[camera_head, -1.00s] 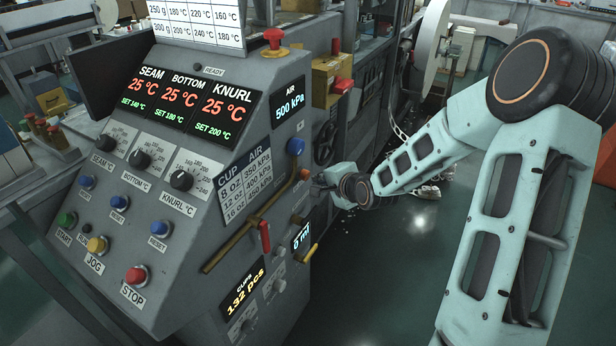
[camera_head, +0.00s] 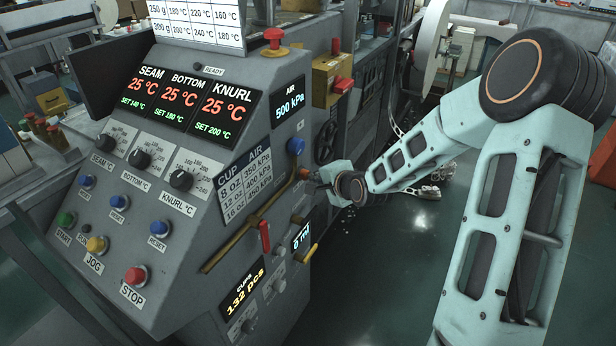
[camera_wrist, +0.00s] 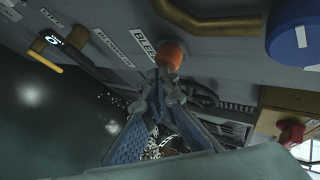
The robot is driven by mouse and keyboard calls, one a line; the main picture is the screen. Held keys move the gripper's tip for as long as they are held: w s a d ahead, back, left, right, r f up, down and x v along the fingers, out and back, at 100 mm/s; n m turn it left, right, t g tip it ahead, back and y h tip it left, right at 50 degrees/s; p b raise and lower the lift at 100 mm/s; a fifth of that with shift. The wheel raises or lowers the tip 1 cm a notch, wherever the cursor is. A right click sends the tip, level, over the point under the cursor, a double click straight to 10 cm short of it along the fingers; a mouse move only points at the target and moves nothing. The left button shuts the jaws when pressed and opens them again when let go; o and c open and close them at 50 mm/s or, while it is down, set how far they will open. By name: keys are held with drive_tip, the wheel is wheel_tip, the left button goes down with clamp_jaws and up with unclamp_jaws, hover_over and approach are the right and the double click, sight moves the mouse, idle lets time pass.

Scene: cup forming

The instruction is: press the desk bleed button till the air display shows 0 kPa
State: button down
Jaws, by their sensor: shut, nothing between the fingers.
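The orange bleed button (camera_wrist: 171,54) sticks out of the grey desk side beside its white BLEED label (camera_wrist: 144,45) in the wrist view. My gripper (camera_wrist: 169,78) is shut and empty, its fingertips right at the button's face; I cannot tell whether they touch it. In the head view my gripper (camera_head: 314,178) is small, close against the desk side below the blue knob. The air display (camera_head: 288,104) reads 500 kPa in the head view.
A blue knob (camera_head: 295,146), a brass pipe (camera_head: 246,231) and a red lever (camera_head: 264,236) sit close by on the desk side. A yellow handle (camera_head: 310,254) is lower down. Open floor (camera_head: 390,270) lies right of the desk.

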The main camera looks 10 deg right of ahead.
drive_tip(key=shift+w+a, duration=0.15)
drive_tip(key=shift+a, duration=0.1)
idle(0.4)
drive_tip(key=shift+s+d+p, duration=0.45)
drive_tip(key=shift+s+d, duration=0.1)
drive_tip(key=shift+d, duration=0.2)
drive_tip(key=shift+s+d+p, duration=0.7)
drive_tip(key=shift+s+d, duration=0.05)
drive_tip(key=shift+d, duration=0.25)
drive_tip(key=shift+s+d+p, duration=0.65)
drive_tip(key=shift+s+d, duration=0.1)
drive_tip(key=shift+d, duration=0.25)
